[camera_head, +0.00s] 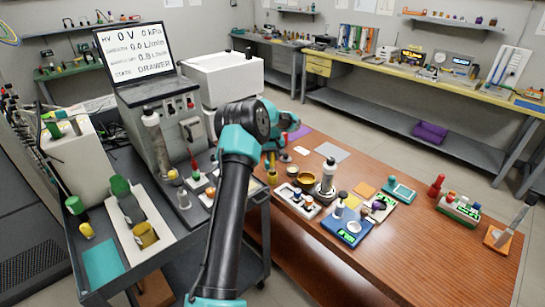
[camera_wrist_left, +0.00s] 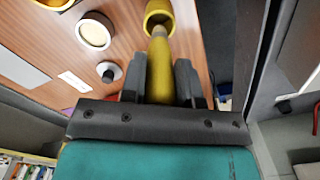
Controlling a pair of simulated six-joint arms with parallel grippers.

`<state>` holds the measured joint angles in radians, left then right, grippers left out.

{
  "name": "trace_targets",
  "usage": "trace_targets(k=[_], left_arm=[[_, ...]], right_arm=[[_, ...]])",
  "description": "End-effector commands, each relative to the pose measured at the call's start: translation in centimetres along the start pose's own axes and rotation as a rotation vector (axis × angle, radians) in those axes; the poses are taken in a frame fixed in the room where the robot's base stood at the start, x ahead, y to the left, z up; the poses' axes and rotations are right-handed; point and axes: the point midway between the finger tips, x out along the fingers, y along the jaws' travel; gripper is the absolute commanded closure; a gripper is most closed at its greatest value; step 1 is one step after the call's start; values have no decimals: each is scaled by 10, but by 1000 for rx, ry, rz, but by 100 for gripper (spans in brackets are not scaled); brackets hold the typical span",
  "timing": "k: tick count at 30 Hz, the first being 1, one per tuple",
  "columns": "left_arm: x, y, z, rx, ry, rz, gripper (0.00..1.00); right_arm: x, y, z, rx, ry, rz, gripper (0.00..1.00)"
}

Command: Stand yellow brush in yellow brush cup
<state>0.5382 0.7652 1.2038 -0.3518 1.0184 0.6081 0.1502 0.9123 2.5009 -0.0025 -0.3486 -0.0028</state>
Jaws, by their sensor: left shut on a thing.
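The yellow brush (camera_wrist_left: 160,78) is between the fingers of my left gripper (camera_wrist_left: 160,92), which is shut on it. In the left wrist view its narrow tip points at the opening of the yellow brush cup (camera_wrist_left: 153,7). The tip overlaps the cup's rim; I cannot tell how far inside it is. In the head view my left gripper (camera_head: 271,155) is partly hidden behind my arm. The yellow cup (camera_head: 272,177) shows just below it, near the wooden table's left edge. My right gripper is not in view.
A grey instrument bench with a screen (camera_head: 134,50) stands at left.

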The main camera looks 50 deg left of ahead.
Motion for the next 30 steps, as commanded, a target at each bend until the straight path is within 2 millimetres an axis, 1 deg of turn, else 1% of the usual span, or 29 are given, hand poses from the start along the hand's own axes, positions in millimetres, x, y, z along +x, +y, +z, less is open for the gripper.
trace_targets(k=[17, 30], left_arm=[[0, 0, 0, 0, 0, 0, 95], [8, 0, 0, 0, 0, 0, 95]], right_arm=[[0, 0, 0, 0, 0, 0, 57], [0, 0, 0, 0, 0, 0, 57]])
